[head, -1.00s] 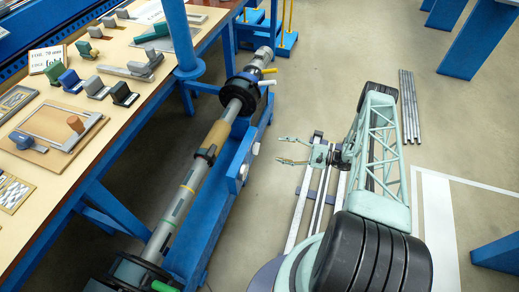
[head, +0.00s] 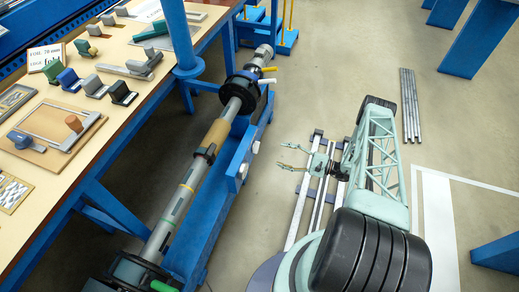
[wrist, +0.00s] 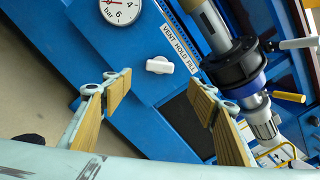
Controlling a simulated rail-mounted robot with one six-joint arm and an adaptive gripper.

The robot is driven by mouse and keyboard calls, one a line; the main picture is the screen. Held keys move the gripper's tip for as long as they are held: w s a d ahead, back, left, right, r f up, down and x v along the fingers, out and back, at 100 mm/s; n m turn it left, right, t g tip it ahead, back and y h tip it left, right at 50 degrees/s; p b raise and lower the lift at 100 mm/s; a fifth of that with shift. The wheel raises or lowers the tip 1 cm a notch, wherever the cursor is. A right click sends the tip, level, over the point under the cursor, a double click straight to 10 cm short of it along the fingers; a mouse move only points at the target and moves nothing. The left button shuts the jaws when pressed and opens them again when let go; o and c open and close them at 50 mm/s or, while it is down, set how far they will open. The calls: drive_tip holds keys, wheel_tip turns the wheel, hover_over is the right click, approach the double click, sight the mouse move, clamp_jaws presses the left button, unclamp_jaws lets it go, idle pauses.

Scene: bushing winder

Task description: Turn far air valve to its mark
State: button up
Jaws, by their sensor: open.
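A white valve knob (wrist: 158,65) sits on the blue panel in the wrist view, beside a strip reading VENT HOLD FILL (wrist: 180,46). Its bar lies nearly level in that picture. It appears as a small white spot (head: 256,147) on the blue machine side in the head view. My gripper (head: 283,156) is open and empty, right of the machine and apart from it. In the wrist view its padded fingers (wrist: 161,82) stand wide apart, on either side of the knob and lower in the picture. Which mark is meant cannot be told.
A pressure gauge (wrist: 120,10) is left of the knob. A black flange (wrist: 238,64), a white lever (wrist: 298,43) and a yellow lever (wrist: 290,97) are to its right. The workbench (head: 128,124) with tools stands left of the machine. Open floor (head: 335,80) lies beyond my arm.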

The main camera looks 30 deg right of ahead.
sight(256, 147)
drive_tip(key=b+x, duration=0.2)
drive_tip(key=x, duration=1.1)
drive_tip(key=shift+w+a, duration=0.15)
drive_tip(key=shift+a, duration=0.1)
idle(0.4)
drive_tip(key=c, duration=0.8)
